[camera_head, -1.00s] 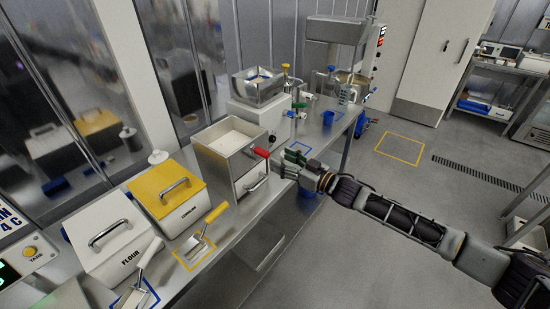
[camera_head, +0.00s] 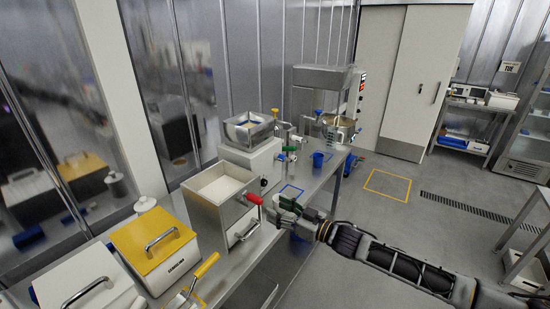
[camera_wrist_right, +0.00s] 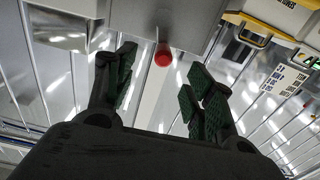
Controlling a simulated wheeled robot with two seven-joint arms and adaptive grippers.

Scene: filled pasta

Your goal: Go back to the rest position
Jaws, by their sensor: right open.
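My right gripper (camera_head: 283,209) is in the head view, beside the front of the steel open-topped box on the counter. Its green-padded fingers stand apart and hold nothing. In the right wrist view the same open fingers (camera_wrist_right: 160,90) show, with a red knob (camera_wrist_right: 163,57) between and beyond them. In the head view the red-handled lever (camera_head: 253,198) sits on the box's front, just left of my fingertips; I cannot tell whether they touch. My left gripper is out of view.
The steel box (camera_head: 226,204) holds pale contents. A yellow-lidded bin (camera_head: 152,248) and a white bin (camera_head: 88,287) stand at front left. A blue cup (camera_head: 318,160) and a mixer (camera_head: 338,125) are farther along the counter. The floor (camera_head: 385,215) right of the counter is mostly clear.

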